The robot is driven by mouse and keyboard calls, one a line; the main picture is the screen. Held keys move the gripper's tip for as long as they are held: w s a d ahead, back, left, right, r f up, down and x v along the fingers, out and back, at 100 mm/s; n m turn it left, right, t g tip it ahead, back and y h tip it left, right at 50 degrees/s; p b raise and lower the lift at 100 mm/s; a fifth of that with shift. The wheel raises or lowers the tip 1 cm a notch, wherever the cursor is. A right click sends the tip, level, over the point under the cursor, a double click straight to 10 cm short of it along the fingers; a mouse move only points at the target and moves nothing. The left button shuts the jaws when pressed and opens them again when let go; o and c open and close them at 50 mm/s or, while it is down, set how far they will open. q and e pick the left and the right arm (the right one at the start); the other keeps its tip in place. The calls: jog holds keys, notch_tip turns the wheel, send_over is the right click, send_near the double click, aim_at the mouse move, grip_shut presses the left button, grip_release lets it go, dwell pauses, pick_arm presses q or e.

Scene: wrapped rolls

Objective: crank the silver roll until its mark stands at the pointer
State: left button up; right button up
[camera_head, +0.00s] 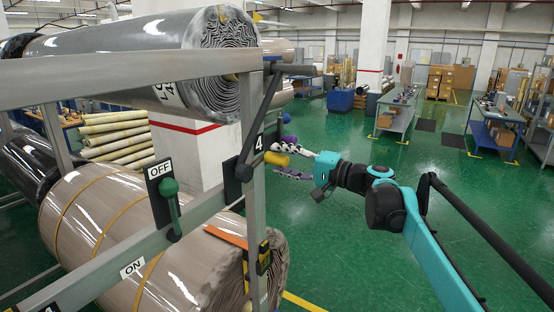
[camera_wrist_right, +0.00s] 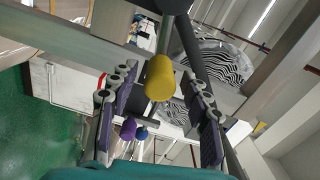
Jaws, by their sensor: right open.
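The silver roll (camera_head: 120,55) lies in the upper rack, its striped end facing right. A dark crank arm (camera_head: 262,118) slopes down beside the rack post, with a yellow handle (camera_head: 277,158) near its lower end. My right gripper (camera_head: 292,160) is open, its purple-padded fingers at the handle. In the right wrist view the yellow handle (camera_wrist_right: 160,78) shows between the two spread fingers of the gripper (camera_wrist_right: 158,82); whether they touch it I cannot tell. My left gripper is not in view.
The grey metal rack post (camera_head: 256,205) stands close by the crank. A green-handled lever (camera_head: 170,205) is by the OFF and ON signs. A beige roll (camera_head: 105,225) with an orange plate (camera_head: 225,237) lies below. Green floor (camera_head: 350,265) to the right is open.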

jog(key=v, duration=1)
jog(key=shift+s, duration=0.2)
jog(key=s+a+f+n+g+h+b, duration=0.15)
jog(key=s+f+b, duration=0.35)
jog(key=f, duration=0.7)
jog(key=s+a+f+g+h+b, duration=0.15)
jog(key=s+f+h+b, duration=0.35)
jog(key=f, duration=0.6)
jog(key=s+a+f+n+g+b, duration=0.15)
jog(key=s+f+b, duration=0.35)
jog(key=f, duration=0.7)
jog(key=s+d+f+h+b, duration=0.2)
jog(key=s+f+b, duration=0.2)
jog(key=f, duration=0.6)
jog(key=s+d+f+n+h+b, duration=0.1)
jog(key=s+d+f+h+b, duration=0.2)
jog(key=f+b, duration=0.4)
jog(key=s+d+f+n+t+h+b, duration=0.1)
jog(key=s+f+b, duration=0.4)
jog(key=f, duration=0.9)
jog(key=shift+s+d+h, duration=0.45)
jog(key=shift+d+h, duration=0.25)
jog(key=shift+h, duration=0.35)
